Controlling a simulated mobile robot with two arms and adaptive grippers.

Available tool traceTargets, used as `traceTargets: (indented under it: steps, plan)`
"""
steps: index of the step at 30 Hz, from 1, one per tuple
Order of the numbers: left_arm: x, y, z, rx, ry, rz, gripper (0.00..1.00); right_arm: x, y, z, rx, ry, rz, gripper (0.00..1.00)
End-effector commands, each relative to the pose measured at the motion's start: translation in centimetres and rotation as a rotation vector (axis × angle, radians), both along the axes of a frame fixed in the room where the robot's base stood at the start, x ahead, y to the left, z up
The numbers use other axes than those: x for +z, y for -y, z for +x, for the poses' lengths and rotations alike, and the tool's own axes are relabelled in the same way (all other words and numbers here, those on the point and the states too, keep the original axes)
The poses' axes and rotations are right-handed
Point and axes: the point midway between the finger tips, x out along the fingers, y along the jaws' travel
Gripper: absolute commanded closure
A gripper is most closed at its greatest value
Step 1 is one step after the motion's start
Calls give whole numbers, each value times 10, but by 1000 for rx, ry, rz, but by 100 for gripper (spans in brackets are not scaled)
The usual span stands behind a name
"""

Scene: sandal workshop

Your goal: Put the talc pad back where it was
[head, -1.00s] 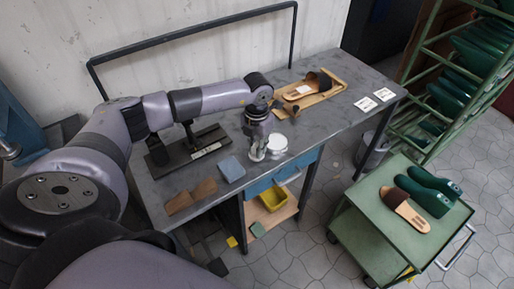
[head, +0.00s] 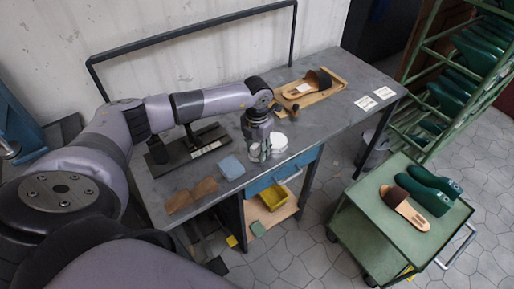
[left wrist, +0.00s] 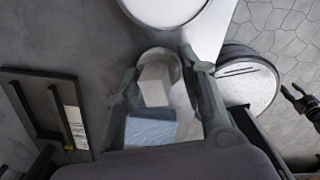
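The talc pad appears as a small whitish block (left wrist: 154,86) in the left wrist view. It sits between my left gripper's fingers, at a small round grey dish (left wrist: 166,58). My left gripper (left wrist: 160,72) is open around the block, with gaps visible beside it. In the head view the left gripper (head: 259,152) is low over the workbench, beside a white round dish (head: 279,143), and mostly hides the pad. The white dish also shows in the left wrist view (left wrist: 165,8).
On the workbench (head: 330,110), a blue block (head: 231,167) and brown pieces (head: 192,195) lie left of the gripper, and a dark stand (head: 190,148) behind. A sandal (head: 306,86) lies on a wooden board. A green cart (head: 370,222) stands at the right.

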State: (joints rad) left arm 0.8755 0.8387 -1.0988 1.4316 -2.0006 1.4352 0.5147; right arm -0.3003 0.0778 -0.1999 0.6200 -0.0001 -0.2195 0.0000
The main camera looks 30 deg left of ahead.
Motion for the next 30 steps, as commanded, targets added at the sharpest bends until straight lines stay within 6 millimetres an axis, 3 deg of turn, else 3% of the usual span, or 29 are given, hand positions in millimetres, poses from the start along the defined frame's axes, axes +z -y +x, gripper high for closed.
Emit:
traceTargets:
  steps: [7, 21, 30]
  plan:
    - [10, 0, 0, 0, 2, 0, 62, 2, 0, 1, 0, 1, 0, 62]
    - [102, 0, 1, 0, 3, 1, 62, -7, 1, 1, 1, 0, -1, 62]
    - [124, 0, 0, 0, 0, 1, 62, -8, 2, 1, 2, 1, -3, 62]
